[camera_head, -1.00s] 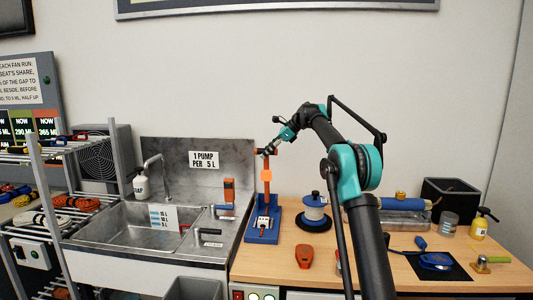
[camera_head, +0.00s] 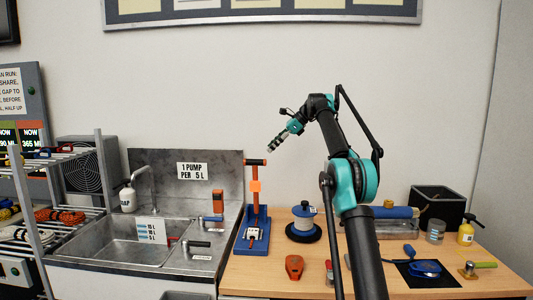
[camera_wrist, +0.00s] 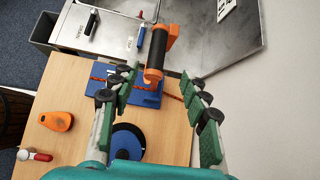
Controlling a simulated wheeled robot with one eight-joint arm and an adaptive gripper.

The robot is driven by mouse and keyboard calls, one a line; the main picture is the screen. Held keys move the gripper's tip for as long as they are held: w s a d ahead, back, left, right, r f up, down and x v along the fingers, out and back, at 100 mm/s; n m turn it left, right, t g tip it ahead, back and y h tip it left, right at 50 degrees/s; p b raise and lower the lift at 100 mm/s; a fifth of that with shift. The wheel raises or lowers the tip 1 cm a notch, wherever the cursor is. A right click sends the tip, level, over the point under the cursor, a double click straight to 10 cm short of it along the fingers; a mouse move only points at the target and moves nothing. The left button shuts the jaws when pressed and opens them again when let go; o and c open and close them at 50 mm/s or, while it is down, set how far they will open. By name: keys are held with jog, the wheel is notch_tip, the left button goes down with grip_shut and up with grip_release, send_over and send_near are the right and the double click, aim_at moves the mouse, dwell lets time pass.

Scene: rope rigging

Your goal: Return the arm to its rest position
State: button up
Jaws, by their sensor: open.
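My gripper (camera_head: 273,146) is raised above the workbench in the head view, with its jaws apart and nothing between them. In the wrist view the green-padded fingers (camera_wrist: 160,92) are spread wide. My arm bends up from the lower right, its end pointing down to the left. The nearest thing is an orange lever post (camera_head: 255,187) with a dark handle on a blue base (camera_head: 253,236). It stands below and left of the gripper, apart from it in the head view. In the wrist view the dark handle (camera_wrist: 157,50) shows beyond the fingers.
A spool (camera_head: 303,220) stands right of the blue base, with an orange tool (camera_head: 294,266) in front. A metal sink (camera_head: 120,247) is at left, beside a wire rack with ropes. A black bin (camera_head: 437,205) and yellow bottle (camera_head: 466,233) are at right.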

jog(key=shift+d+r, duration=0.25)
jog(key=shift+d, duration=0.05)
jog(key=s+d+f+n+t+h, duration=0.1)
jog(key=s+d+f+n+h, duration=0.2)
jog(key=s+f, duration=1)
jog(key=s+d+f+n+t+h, duration=0.1)
jog(key=s+d+f+n+h, duration=0.2)
jog(key=s+d+f+n, duration=0.6)
jog(key=s+d+f+n+t+h, duration=0.1)
jog(key=s+d+f+n+h, duration=0.2)
jog(key=s+f, duration=1.6)
jog(key=s+d+n, duration=0.3)
jog(key=s+d, duration=0.1)
jog(key=s, duration=0.7)
jog(key=shift+s+d+f, duration=0.15)
jog(key=shift+d+f, duration=0.1)
jog(key=shift+d, duration=0.15)
